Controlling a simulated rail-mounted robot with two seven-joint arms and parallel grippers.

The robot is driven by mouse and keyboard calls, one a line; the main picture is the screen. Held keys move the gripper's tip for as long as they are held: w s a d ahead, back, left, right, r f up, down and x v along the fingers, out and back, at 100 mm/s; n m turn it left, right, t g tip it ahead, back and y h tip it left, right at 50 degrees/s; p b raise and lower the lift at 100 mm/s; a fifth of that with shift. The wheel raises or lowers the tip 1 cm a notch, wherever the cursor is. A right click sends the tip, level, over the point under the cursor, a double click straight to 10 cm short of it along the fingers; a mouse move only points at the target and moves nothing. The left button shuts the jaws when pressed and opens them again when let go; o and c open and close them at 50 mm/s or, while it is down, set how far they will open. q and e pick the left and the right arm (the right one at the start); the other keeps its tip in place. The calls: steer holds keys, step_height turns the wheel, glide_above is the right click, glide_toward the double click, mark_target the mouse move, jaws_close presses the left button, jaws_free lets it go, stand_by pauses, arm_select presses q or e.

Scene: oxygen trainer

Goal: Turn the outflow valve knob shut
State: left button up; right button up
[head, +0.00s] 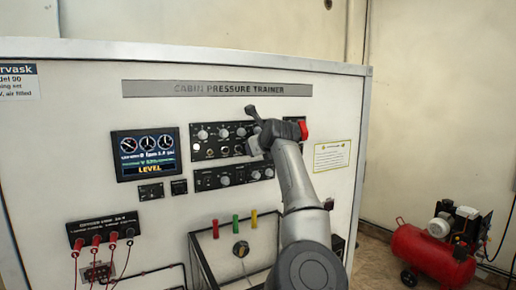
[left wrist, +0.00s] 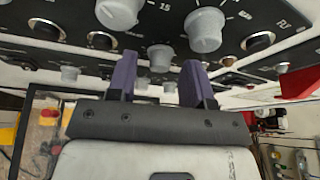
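The trainer's upper control strip (head: 212,152) carries several grey knobs. I cannot read a label that tells which is the outflow valve knob. My left gripper (head: 252,128) is in front of the right part of this strip and hides some of it. In the left wrist view its two purple fingers (left wrist: 160,76) are apart, with nothing between them. A small grey knob (left wrist: 160,57) shows beyond the gap. Larger grey knobs stand beyond the right finger (left wrist: 205,29) and above the left finger (left wrist: 118,12). My right gripper is not in view.
A lower knob strip (head: 226,178), a lit display (head: 146,153) and red, yellow and green handles (head: 235,221) are on the panel. A red part (head: 303,130) shows beside my gripper. A red compressor (head: 430,250) stands on the floor at right.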

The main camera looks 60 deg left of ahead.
arm_select(q)
steer(key=shift+d, duration=0.1)
steer(key=b+v, duration=0.2)
steer(key=v, duration=1.1)
steer(key=shift+d+r, duration=0.25)
steer(key=shift+d, duration=0.05)
steer(key=shift+s, duration=0.1)
